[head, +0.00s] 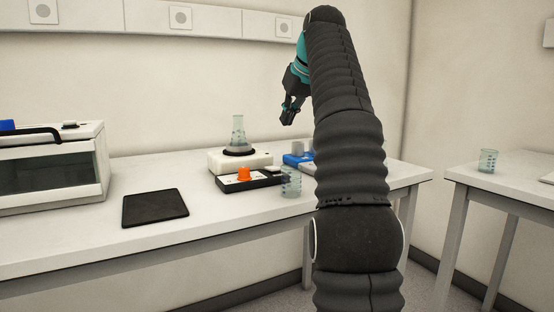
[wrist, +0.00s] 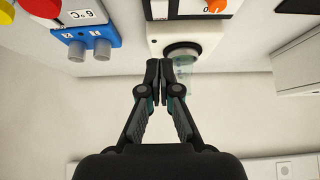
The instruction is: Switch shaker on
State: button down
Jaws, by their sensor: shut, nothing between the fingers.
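The shaker is a white box (head: 226,162) on the bench with a dark front panel (head: 251,184) bearing an orange knob (head: 244,174). A clear conical flask (head: 238,132) stands on its black top ring. The shaker's white body (wrist: 206,42), part of the orange knob (wrist: 216,5) and the flask (wrist: 186,64) also show, upside down, in the wrist view. My gripper (head: 289,117) hangs above and to the right of the shaker, apart from it. Its fingers (wrist: 166,66) are shut and empty, and partly cover the flask in the wrist view.
A clear beaker (head: 291,183) stands at the right end of the dark panel. A blue device with grey cylinders (wrist: 88,40) is beside the shaker, partly behind my arm in the head view. A black mat (head: 155,208) lies left. Another beaker (head: 487,160) stands on the right table.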

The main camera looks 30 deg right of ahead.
send_over(276, 168)
notch_tip(276, 168, down, 8)
jog(key=shift+f, duration=0.1)
jog(key=f, duration=0.1)
jog(key=f+b, duration=0.1)
jog(key=f, duration=0.1)
jog(key=shift+s, duration=0.25)
jog(key=shift+d+f+b, duration=0.1)
jog(key=shift+f+b, duration=0.25)
jog(key=shift+f, duration=0.05)
jog(key=b, duration=0.2)
jog(key=f+t+b, duration=0.1)
jog(key=shift+s+f+b, duration=0.25)
jog(key=shift+f+b, duration=0.05)
jog(key=shift+b, duration=0.1)
jog(key=shift+w+r+p, duration=0.1)
jog(key=shift+r+p, duration=0.35)
jog(key=shift+p, duration=0.15)
jog(key=shift+r, duration=0.1)
